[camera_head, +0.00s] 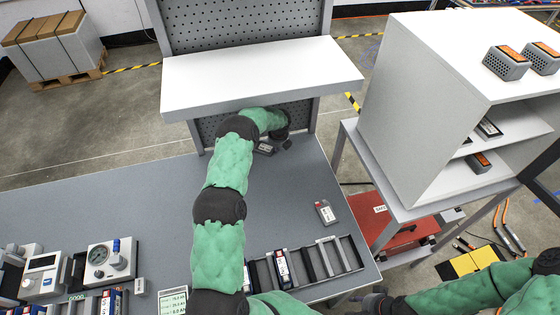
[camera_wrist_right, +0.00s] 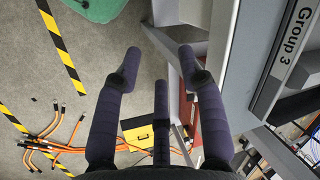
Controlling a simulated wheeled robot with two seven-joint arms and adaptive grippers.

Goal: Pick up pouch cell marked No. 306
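A dark grey pouch cell (camera_head: 264,149) lies on the bench under the white shelf. My left gripper (camera_head: 282,143) is right beside it, reaching in under the shelf; the fingers are too small and dark to tell whether they touch or hold it. A second pouch cell (camera_head: 325,212), with a white and red label, lies flat on the bench behind the rack. Another labelled cell (camera_head: 283,267) stands in the black slotted rack (camera_head: 343,255). I cannot read the number 306 on any of them. My right gripper (camera_wrist_right: 160,75) is open and empty over the floor.
The white shelf (camera_head: 260,72) overhangs my left gripper. Instruments (camera_head: 110,260) stand at the bench's left front. A white cabinet (camera_head: 430,110) on a grey stand is at the right, with a red case (camera_head: 385,220) below. The bench's left middle is clear.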

